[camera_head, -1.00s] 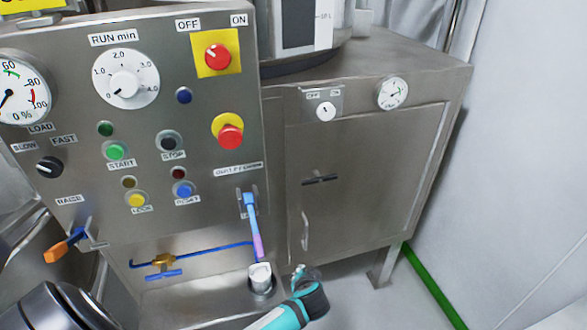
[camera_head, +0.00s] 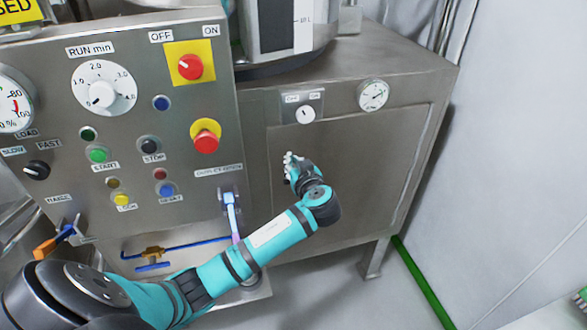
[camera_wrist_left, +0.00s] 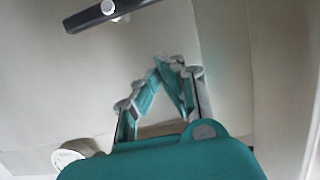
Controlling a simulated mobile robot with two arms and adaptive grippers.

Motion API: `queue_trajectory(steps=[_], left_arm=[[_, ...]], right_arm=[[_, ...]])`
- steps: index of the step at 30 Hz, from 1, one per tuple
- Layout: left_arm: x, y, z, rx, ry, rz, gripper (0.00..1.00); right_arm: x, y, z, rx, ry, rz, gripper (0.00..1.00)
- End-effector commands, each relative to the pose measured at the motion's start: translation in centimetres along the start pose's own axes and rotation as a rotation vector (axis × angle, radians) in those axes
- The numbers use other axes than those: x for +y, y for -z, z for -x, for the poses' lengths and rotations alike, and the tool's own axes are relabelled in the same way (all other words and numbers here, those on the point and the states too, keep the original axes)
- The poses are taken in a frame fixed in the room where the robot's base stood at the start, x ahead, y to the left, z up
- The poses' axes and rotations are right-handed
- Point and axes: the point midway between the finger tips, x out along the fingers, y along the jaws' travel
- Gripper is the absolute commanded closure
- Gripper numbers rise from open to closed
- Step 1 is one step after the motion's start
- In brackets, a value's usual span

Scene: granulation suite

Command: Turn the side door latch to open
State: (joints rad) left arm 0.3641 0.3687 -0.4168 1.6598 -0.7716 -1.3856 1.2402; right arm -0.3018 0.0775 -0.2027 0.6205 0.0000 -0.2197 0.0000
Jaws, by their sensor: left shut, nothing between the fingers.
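The side door (camera_head: 352,170) is a flat steel panel on the cabinet below the drum. My left gripper (camera_head: 291,158) is in front of its left part and hides the latch in the head view. In the left wrist view the latch (camera_wrist_left: 88,17) is a dark bar with a bright round hub, lying nearly level with a slight tilt. My left gripper's fingers (camera_wrist_left: 167,62) are brought together at the tips with nothing between them. They appear apart from the latch, which is up and left of them in that view. My right gripper is not in view.
A control panel (camera_head: 125,125) with knobs, buttons and a red emergency stop (camera_head: 206,142) stands left of the door. A small OFF/ON knob (camera_head: 305,114) and a round gauge (camera_head: 373,95) are above the door. A white wall (camera_head: 510,170) is at the right.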

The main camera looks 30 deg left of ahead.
Motion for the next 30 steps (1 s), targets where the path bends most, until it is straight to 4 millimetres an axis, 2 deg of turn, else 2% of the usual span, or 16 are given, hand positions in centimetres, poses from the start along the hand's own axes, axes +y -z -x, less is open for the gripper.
queue_trajectory(steps=[1,4,10,23,30], left_arm=[[-0.1,0.3,-1.0,0.001,0.004,-0.005,1.00],[-0.1,-1.6,-1.3,-0.004,0.001,-0.007,1.00],[0.0,-3.6,-1.7,-0.002,0.000,-0.004,1.00],[0.0,-4.0,-1.8,-0.002,-0.001,-0.001,1.00],[-0.7,-4.4,-2.5,-0.002,-0.011,0.038,1.00]], right_arm=[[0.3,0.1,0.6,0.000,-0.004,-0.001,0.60],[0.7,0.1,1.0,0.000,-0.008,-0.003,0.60],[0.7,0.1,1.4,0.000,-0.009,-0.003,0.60],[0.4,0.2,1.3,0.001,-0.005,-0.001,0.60],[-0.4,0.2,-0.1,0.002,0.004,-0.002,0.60]])
